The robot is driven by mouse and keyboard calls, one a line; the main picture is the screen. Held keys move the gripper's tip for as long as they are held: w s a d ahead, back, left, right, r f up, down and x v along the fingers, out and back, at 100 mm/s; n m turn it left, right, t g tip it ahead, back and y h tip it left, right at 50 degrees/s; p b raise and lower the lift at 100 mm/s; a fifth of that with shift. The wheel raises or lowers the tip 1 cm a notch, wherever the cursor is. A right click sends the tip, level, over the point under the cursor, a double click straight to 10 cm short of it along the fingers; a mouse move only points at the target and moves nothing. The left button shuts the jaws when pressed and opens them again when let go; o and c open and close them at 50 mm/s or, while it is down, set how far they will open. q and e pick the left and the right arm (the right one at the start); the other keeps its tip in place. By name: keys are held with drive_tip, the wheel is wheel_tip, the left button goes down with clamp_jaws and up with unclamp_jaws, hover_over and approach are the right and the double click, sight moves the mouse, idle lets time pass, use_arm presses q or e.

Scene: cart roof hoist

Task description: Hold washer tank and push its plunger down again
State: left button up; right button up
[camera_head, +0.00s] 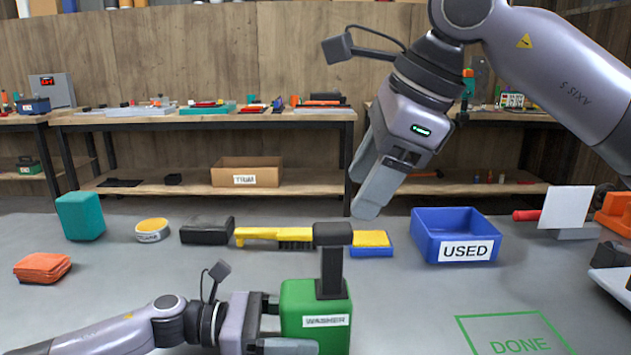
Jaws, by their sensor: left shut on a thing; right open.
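The green washer tank (302,326), labelled WASHER, stands upright at the front centre of the grey table. Its dark plunger (332,262) rises from the top right of the tank, with a wide cap (332,234) clearly above the tank body. My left gripper (283,325) lies low at the left of the tank and is shut on it, one finger passing along its lower front. My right gripper (362,185) hangs open and empty above and to the right of the plunger cap, apart from it, with its fingers pointing down.
Behind the tank lie a yellow brush (275,236), a yellow and blue sponge (371,243) and a black block (207,231). A blue USED bin (457,228) stands right of centre. A green DONE outline (513,335) marks clear table at front right. An orange cloth (42,267) lies left.

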sight(340, 227)
drive_tip(key=shift+t, duration=0.7)
drive_tip(key=shift+s+x, duration=0.2)
drive_tip(key=shift+x, duration=1)
drive_tip(key=shift+s+x, duration=0.15)
drive_tip(key=shift+x, duration=1.1)
drive_tip(key=shift+s+x, duration=0.2)
drive_tip(key=shift+x, duration=1)
drive_tip(key=shift+a+f, duration=0.1)
drive_tip(key=shift+f, duration=0.1)
drive_tip(key=c, duration=0.7)
drive_tip(key=shift+c, duration=0.2)
drive_tip(key=shift+f, duration=0.15)
